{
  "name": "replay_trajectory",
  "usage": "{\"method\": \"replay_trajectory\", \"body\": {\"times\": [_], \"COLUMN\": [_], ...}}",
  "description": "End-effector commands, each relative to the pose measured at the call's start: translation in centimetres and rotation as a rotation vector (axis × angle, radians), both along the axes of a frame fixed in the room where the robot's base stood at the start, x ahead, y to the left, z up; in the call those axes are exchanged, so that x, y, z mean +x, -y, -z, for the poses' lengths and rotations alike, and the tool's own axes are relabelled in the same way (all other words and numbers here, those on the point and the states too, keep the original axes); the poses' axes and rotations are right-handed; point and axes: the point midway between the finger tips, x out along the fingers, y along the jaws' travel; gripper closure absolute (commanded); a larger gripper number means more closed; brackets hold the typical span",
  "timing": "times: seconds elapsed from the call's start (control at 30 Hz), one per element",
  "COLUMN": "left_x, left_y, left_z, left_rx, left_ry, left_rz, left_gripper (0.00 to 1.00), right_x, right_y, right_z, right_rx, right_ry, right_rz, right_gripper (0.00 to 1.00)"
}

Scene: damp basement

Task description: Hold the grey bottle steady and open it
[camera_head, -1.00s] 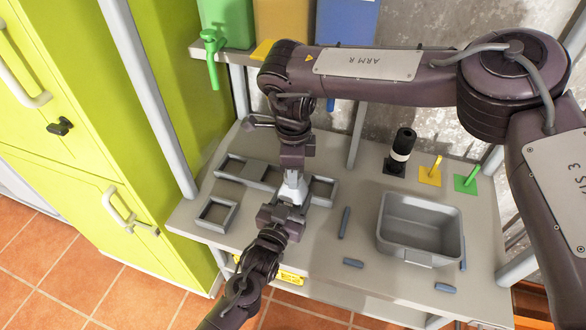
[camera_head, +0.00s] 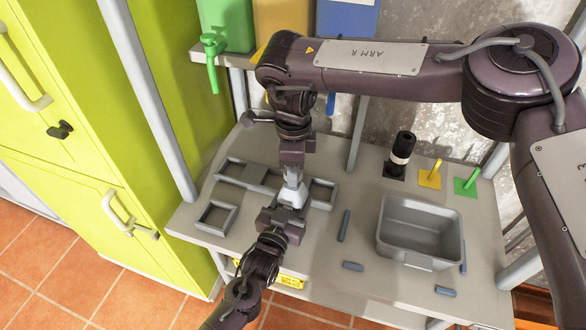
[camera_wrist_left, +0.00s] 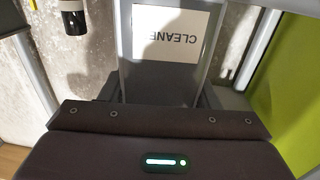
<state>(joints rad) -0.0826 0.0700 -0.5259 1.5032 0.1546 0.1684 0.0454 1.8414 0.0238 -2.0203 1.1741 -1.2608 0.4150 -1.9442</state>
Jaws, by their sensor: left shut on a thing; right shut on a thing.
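The grey bottle (camera_head: 292,198) stands on the table and is mostly hidden between my two grippers in the head view. In the left wrist view its body (camera_wrist_left: 203,84) fills the middle, with a white label reading CLEANER, upside down. My left gripper (camera_head: 289,208) is shut on the bottle's body from the front. My right gripper (camera_head: 293,172) comes down from above and is shut on the bottle's top. The cap is hidden by the right gripper, so I cannot tell whether it has turned.
Grey frames (camera_head: 215,217) lie left of and behind the bottle. A grey bin (camera_head: 420,262) stands at the right, with loose grey bars (camera_head: 344,225) around it. A black bottle with a white band (camera_head: 402,150) and yellow (camera_head: 430,178) and green (camera_head: 466,185) holders stand behind it.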

Motion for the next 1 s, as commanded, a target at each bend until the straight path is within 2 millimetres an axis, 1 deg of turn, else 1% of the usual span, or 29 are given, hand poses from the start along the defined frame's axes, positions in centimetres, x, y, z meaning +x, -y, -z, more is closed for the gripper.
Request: {"method": "replay_trajectory", "body": {"times": [0.4, 0.47, 0.73, 0.8, 0.97, 1.0], "left_x": [0.0, 0.0, 0.0, 0.0, 0.0, 0.0], "left_y": [0.0, 0.0, 0.0, 0.0, 0.0, 0.0], "left_z": [-0.1, -0.1, -0.1, -0.1, -0.1, -0.1], "left_rx": [-0.001, -0.001, -0.001, -0.001, -0.001, -0.001], "left_ry": [0.002, 0.002, 0.002, 0.002, 0.002, 0.002], "left_rz": [0.000, 0.000, 0.000, 0.000, 0.000, 0.000], "left_gripper": [1.00, 1.00, 1.00, 1.00, 1.00, 0.40], "right_x": [0.0, 0.0, 0.0, 0.0, 0.0, 0.0], "right_y": [0.0, 0.0, 0.0, 0.0, 0.0, 0.0], "right_z": [-0.3, -0.7, -3.9, -4.2, -4.2, -4.2], "right_rx": [0.000, 0.001, 0.000, 0.000, 0.000, 0.000], "right_ry": [0.000, 0.001, 0.001, 0.000, 0.000, 0.000], "right_rz": [-0.001, -0.001, -0.001, -0.001, -0.001, -0.001], "right_gripper": [0.90, 0.90, 0.90, 0.90, 0.90, 0.90]}}
